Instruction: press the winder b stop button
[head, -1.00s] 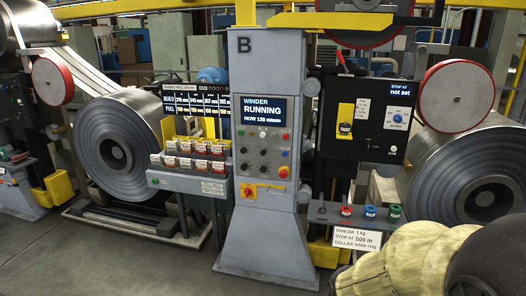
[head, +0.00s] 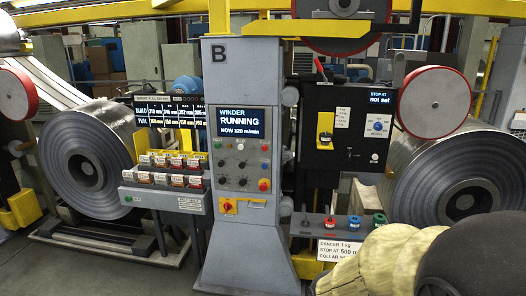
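The grey winder column marked B (head: 218,85) stands left of centre in the head view. Its screen (head: 239,121) reads "WINDER RUNNING NOW 120 m/min". Below the screen is a panel of small buttons and black knobs. One small red button (head: 264,148) sits at the panel's upper right, and a larger red button (head: 264,184) at its lower right. Button labels are too small to read. A red rotary switch on a yellow plate (head: 227,206) is at the panel's bottom left. My arm shows at lower right, well apart from the panel; my gripper's fingers are not visible.
Large steel coils stand at left (head: 90,160) and right (head: 450,180). A shelf of cards (head: 165,195) juts out left of the column. A ledge (head: 310,224) with coloured collars is at right. Bare floor (head: 95,275) lies in front at left.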

